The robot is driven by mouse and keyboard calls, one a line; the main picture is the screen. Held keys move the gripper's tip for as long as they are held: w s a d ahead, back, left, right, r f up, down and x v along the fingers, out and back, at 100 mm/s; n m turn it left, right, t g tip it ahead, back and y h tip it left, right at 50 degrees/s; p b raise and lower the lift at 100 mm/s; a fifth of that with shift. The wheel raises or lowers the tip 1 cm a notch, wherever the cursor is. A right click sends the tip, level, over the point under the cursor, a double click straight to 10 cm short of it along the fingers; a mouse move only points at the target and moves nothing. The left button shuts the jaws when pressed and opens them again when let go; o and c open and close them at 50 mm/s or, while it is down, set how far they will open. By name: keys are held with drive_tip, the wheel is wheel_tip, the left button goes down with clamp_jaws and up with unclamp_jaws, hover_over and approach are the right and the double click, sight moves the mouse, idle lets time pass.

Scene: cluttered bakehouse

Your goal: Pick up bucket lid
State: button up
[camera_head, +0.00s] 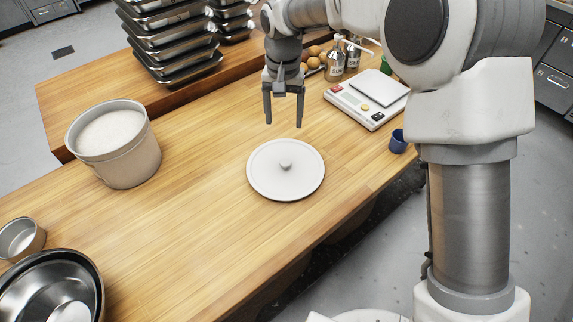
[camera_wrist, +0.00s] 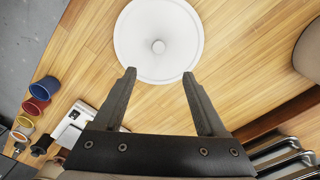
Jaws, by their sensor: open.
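The bucket lid (camera_head: 265,178) is a round, off-white disc with a small knob (camera_head: 285,164) in its middle. It lies flat on the wooden table, knob up. It also shows in the wrist view (camera_wrist: 135,50), at the top centre, with its knob (camera_wrist: 158,46) beyond my fingertips. My gripper (camera_head: 284,124) is open and empty, pointing down above the table on the far side of the lid. In the wrist view its two fingers (camera_wrist: 160,74) stand apart, and their tips overlap the lid's near edge in the picture. The open bucket (camera_head: 135,163), filled with white powder, stands to the left.
A kitchen scale (camera_head: 345,103), bottles (camera_head: 335,66) and a blue cup (camera_head: 398,142) stand to the right. Stacked metal trays (camera_head: 172,45) are at the back left. Metal bowls (camera_head: 30,290) sit at the front left. The table around the lid (camera_head: 200,215) is clear.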

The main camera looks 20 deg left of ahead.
hover_over(285, 162)
wheel_tip(285, 162, down, 11)
drive_tip(key=shift+s+r+p, duration=0.1)
drive_tip(key=shift+s+p, duration=0.05)
drive_tip(key=shift+p, duration=0.15)
drive_tip(key=f, duration=0.5)
drive_tip(key=shift+w+p, duration=0.2)
drive_tip(key=shift+p, duration=0.15)
drive_tip(key=shift+c, duration=0.3)
clamp_jaws()
